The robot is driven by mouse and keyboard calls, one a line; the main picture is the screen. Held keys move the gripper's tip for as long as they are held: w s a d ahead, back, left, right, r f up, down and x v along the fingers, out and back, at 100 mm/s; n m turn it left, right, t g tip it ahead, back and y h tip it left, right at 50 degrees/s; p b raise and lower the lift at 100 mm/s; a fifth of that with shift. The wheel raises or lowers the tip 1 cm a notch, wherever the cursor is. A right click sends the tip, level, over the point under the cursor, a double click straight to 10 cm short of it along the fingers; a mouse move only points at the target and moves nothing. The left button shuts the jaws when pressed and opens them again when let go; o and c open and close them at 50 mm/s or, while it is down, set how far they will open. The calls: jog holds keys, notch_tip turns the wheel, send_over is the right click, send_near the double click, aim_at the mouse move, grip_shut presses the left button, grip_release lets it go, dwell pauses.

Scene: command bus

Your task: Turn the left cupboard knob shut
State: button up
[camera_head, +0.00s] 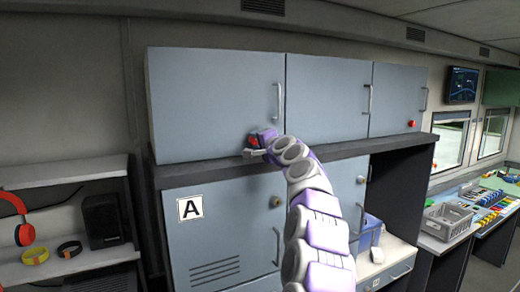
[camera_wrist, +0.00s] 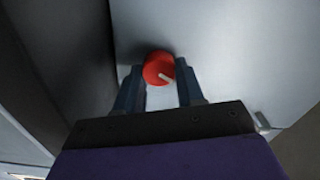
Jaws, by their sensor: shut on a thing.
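The red left cupboard knob (camera_wrist: 157,67) sits between the two fingers of my gripper (camera_wrist: 159,82) in the wrist view. The fingers are shut on the knob, one on each side. The door looks closed against its frame. My gripper and arm hide most of the knob in the head view.
Another red knob (camera_head: 412,124) is on the upper right door.

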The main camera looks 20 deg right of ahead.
aim_at(256, 141)
jog(key=n, duration=0.2)
jog(key=n+b, duration=0.1)
jog(key=n, duration=0.1)
jog(key=n+b, duration=0.1)
jog(key=shift+w+a+f+n, duration=0.2)
jog(key=shift+a+f+n, duration=0.1)
jog(key=shift+f+n, duration=0.1)
dwell(0.4)
jog(key=o, duration=0.9)
jog(key=shift+w+d, duration=0.1)
jog(key=shift+o, duration=0.7)
jog(key=shift+r, duration=0.15)
jog(key=shift+s+r+b, duration=0.1)
jog(key=shift+s+b, duration=0.1)
jog(key=shift+b, duration=0.1)
jog(key=s+b, duration=0.3)
jog(key=s, duration=0.1)
jog(key=shift+s, duration=0.1)
jog(key=s+b, duration=0.3)
jog(key=s, duration=0.9)
jog(key=shift+s+d+b, duration=0.35)
jog(key=shift+d, duration=0.05)
